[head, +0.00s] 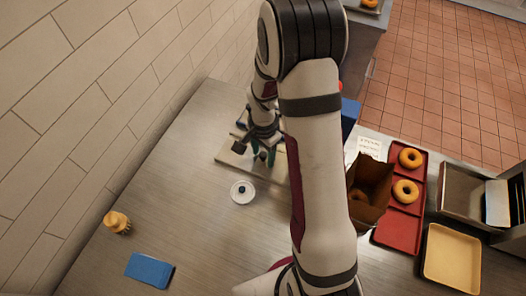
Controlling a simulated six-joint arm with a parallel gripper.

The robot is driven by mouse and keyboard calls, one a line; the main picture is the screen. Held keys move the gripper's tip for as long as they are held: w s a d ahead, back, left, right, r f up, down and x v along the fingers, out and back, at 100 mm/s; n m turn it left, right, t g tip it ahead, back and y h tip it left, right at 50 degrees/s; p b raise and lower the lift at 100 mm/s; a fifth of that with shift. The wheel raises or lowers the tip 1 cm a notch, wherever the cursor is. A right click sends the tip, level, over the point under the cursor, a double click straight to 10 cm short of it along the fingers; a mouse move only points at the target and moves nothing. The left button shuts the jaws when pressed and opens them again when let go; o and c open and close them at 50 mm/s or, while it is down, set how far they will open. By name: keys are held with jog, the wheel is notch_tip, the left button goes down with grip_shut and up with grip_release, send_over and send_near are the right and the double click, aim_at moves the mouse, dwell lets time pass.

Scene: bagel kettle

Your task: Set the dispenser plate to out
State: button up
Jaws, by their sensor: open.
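My gripper (263,157) is open and points down over a pale flat board (232,158) on the metal counter. Dark and green parts show around my fingertips, and I cannot tell which belong to the thing below. The board may be the dispenser plate, but its setting cannot be read from here. My arm hides the right part of the board. I cannot tell whether my fingers touch anything. A white round lid-like disc (243,191) with a dark knob lies just in front of the board.
A blue block (150,270) and a yellow item (117,222) lie at the front left. The tiled wall borders the left; the left counter is mostly clear.

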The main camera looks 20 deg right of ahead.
grip_shut()
dwell(1.4)
